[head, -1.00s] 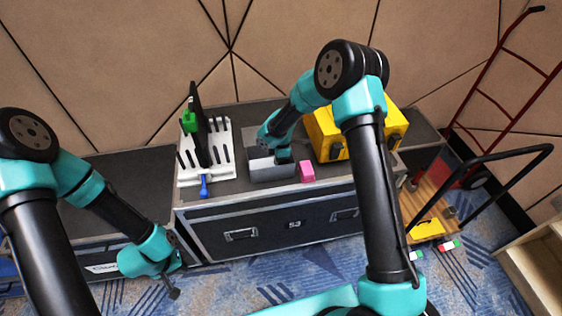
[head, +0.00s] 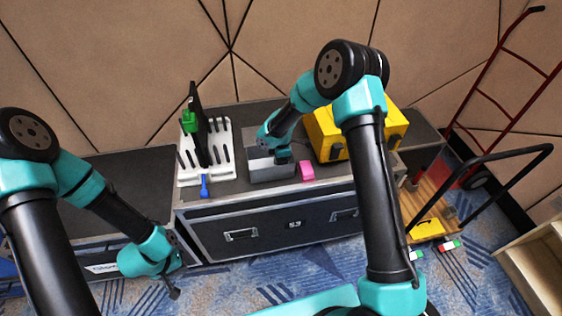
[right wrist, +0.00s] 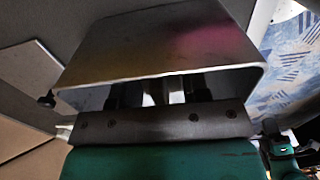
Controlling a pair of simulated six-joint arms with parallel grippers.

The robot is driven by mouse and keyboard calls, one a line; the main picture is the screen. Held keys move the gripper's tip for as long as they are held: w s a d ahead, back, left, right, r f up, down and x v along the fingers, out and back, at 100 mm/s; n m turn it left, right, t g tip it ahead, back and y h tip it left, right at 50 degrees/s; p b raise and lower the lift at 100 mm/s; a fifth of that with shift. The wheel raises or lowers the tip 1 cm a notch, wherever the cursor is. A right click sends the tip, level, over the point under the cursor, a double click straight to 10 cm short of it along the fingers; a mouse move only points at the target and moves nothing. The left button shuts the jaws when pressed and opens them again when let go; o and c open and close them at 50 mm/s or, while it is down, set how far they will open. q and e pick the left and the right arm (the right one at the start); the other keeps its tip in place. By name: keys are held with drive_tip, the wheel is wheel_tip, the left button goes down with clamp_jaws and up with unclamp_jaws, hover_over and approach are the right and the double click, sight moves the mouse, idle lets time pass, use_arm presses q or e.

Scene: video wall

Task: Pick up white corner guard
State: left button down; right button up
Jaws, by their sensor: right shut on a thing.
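My right gripper (head: 283,158) reaches down into a small grey open-topped bin (head: 272,174) on the black case. In the right wrist view the bin (right wrist: 165,45) fills the upper middle, and its wall hides most of the fingers. Between the dark fingers a narrow strip of white shows, which fits the white corner guard (right wrist: 158,93). The gripper is shut on it; its shape is mostly hidden. In the head view the guard is hidden by the gripper and bin. My left gripper (head: 173,286) hangs low at the left, in front of the lower case, away from the bin; its jaws are too small to read.
A pink block (head: 307,171) sits just right of the bin. A yellow box (head: 328,135) stands behind it. A white rack (head: 222,150) with dark uprights stands left, with a blue item (head: 204,186) at its front. The left case top (head: 125,180) is mostly clear.

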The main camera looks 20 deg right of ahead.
drive_tip(key=shift+r, duration=0.1)
wheel_tip(320, 180, up, 10)
drive_tip(key=shift+f, duration=0.1)
idle(0.5)
idle(0.7)
drive_tip(key=s+r+m, duration=0.1)
drive_tip(key=r+m, duration=0.1)
drive_tip(key=m, duration=0.5)
drive_tip(key=s+d+r+m, duration=0.1)
drive_tip(key=s+r+m, duration=0.1)
drive_tip(key=m, duration=0.4)
drive_tip(key=s+d+r+m, duration=0.1)
drive_tip(key=r+m, duration=0.3)
drive_tip(key=m, duration=0.3)
drive_tip(key=shift+s+d+r+m, duration=0.2)
drive_tip(key=shift+s+r+m, duration=0.1)
drive_tip(key=shift+s, duration=0.1)
